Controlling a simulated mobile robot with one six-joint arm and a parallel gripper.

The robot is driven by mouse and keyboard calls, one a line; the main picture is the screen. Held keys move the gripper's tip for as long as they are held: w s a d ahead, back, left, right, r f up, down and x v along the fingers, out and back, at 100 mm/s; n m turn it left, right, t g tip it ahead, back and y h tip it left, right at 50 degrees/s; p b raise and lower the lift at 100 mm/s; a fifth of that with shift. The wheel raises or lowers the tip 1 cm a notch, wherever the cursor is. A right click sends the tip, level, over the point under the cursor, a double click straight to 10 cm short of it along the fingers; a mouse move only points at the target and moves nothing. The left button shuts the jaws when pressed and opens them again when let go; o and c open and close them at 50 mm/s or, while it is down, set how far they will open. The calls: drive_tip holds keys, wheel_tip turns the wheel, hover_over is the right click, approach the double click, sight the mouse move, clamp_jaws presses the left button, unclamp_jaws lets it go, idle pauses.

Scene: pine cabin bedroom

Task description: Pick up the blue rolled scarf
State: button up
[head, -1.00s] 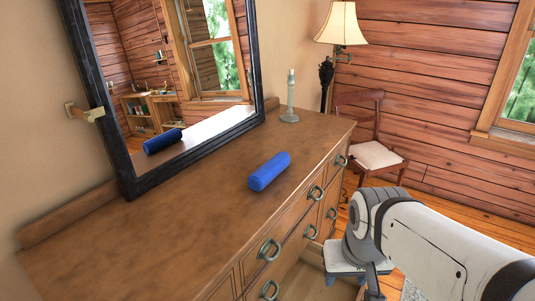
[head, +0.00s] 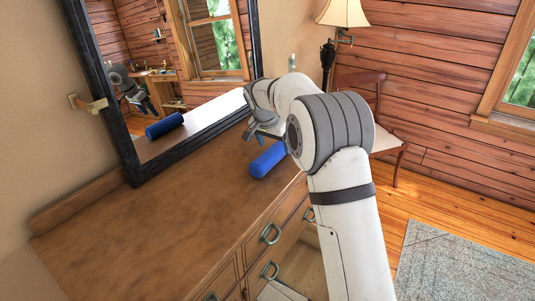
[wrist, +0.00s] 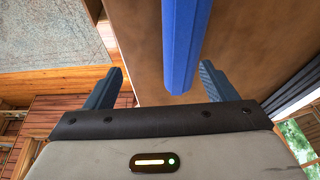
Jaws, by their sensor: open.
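The blue rolled scarf (head: 267,159) lies on the wooden dresser top (head: 150,200), near its front edge. My arm hides its right end in the head view. My gripper (head: 262,130) is over the dresser, behind and above the scarf in that picture. In the wrist view my gripper (wrist: 160,85) is open, with its two fingers apart and nothing between their tips. The scarf (wrist: 184,40) runs down from the top edge of that view, its near end between the finger lines and closer to the right finger. I see no contact.
A black-framed mirror (head: 127,150) stands at the back of the dresser and reflects the scarf and my arm. A candlestick (head: 292,62) is mostly hidden behind my arm. A lamp (head: 343,14) and a chair (head: 387,139) stand beyond. The dresser's left part is clear.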

sight(269, 151)
drive_tip(key=shift+w+a+f, duration=0.65)
drive_tip(key=shift+w+a, duration=0.2)
drive_tip(key=shift+w, duration=0.15)
drive_tip(key=shift+w+f+m, duration=0.2)
drive_tip(key=shift+f+m, duration=0.1)
drive_tip(key=shift+f, duration=0.05)
drive_tip(key=x, duration=0.2)
drive_tip(key=p+x, duration=0.1)
drive_tip(key=x, duration=0.1)
drive_tip(key=p+x, duration=0.1)
drive_tip(key=x, duration=0.2)
drive_tip(key=shift+w+a, duration=0.15)
drive_tip(key=shift+w, duration=0.2)
drive_tip(key=c, duration=1.2)
